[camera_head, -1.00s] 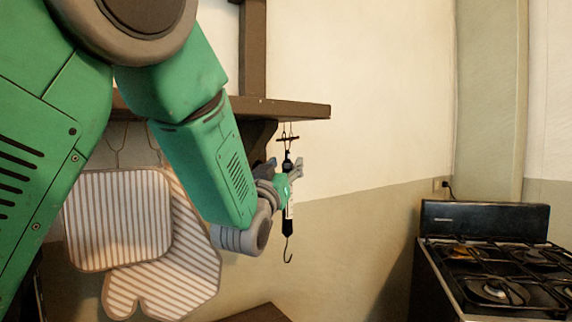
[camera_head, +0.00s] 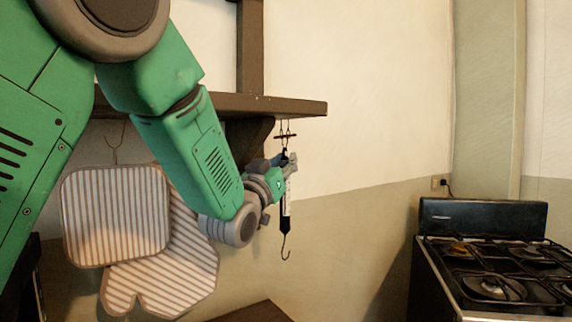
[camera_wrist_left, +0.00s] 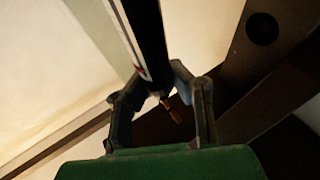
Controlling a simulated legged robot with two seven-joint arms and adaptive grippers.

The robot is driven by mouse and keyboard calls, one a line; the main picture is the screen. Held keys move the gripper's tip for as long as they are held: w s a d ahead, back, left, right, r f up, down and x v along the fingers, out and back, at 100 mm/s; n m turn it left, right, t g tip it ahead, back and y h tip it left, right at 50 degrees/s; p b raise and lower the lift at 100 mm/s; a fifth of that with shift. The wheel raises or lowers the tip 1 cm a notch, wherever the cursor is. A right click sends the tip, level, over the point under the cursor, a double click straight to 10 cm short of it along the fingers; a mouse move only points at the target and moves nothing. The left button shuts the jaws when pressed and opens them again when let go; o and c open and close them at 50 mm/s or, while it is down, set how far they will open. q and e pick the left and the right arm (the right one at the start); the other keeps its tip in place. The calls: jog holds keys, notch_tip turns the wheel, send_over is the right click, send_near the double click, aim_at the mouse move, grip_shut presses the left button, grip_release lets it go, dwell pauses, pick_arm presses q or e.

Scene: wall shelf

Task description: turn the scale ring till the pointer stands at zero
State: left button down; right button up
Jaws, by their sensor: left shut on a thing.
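The hanging scale (camera_head: 286,213) is a slim dark tube with a pale scale strip, hanging upright beneath the shelf, with a hook at its lower end. My left gripper (camera_head: 285,164) is shut around its upper end, close to the crossbar handle. In the left wrist view the scale's tube (camera_wrist_left: 148,42) runs in from the top edge between the two fingers of my left gripper (camera_wrist_left: 162,100). The scale ring is hidden by the fingers or too small to make out. The pointer and its reading cannot be made out. My right gripper is not in view.
The wooden shelf (camera_head: 300,107) is just above the gripper, with a bracket (camera_head: 246,140) behind the wrist. A striped pot holder (camera_head: 115,215) and a striped oven mitt (camera_head: 165,285) hang to the left. A stove (camera_head: 495,250) stands at right.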

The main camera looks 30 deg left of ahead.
pick_arm(q)
jog(key=shift+f, duration=0.15)
jog(key=c, duration=1.3)
grip_release()
jog(key=shift+c, duration=0.2)
jog(key=a+v, duration=0.1)
jog(key=v, duration=1)
jog(key=shift+s+d+f, duration=0.25)
jog(key=shift+s+d, duration=0.15)
